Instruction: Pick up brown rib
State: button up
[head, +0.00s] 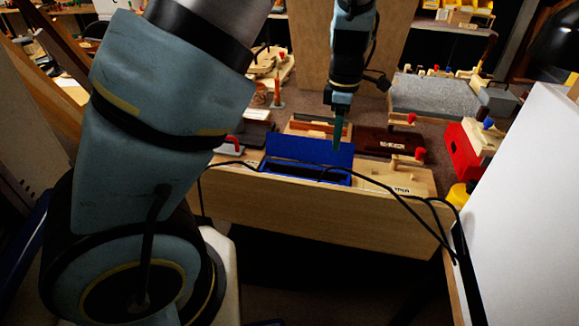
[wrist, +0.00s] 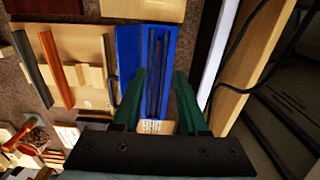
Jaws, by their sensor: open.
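A wooden rack (wrist: 45,35) in the wrist view's left half bears several upright-looking strips. One is a reddish-brown strip (wrist: 57,68), which looks like the brown rib; beside it lie a dark grey strip (wrist: 32,68) and a pale strip (wrist: 85,78). The rack also shows in the head view, just behind the blue box, with a reddish-brown strip (head: 318,128). My gripper (wrist: 160,74) has two green fingers, apart and empty, over the open blue box (wrist: 128,45), to the right of the rack. In the head view my gripper (head: 338,146) hangs above the blue box's lid.
The blue box holds long dark strips (wrist: 155,65). A dark red-brown case (head: 388,142) and a pale wooden tray (head: 375,180) lie to its right in the head view. Black cables (head: 400,200) cross the bench's front edge. A red box (head: 460,152) stands further right.

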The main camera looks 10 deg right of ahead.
jog(key=shift+w+d+f+p, duration=0.1)
jog(key=shift+f+p, duration=0.2)
jog(key=shift+f, duration=2.4)
jog(key=shift+d+f+p, duration=0.1)
jog(key=shift+f+p, duration=0.15)
jog(key=shift+f, duration=2.4)
jog(key=shift+c, duration=0.2)
grip_shut()
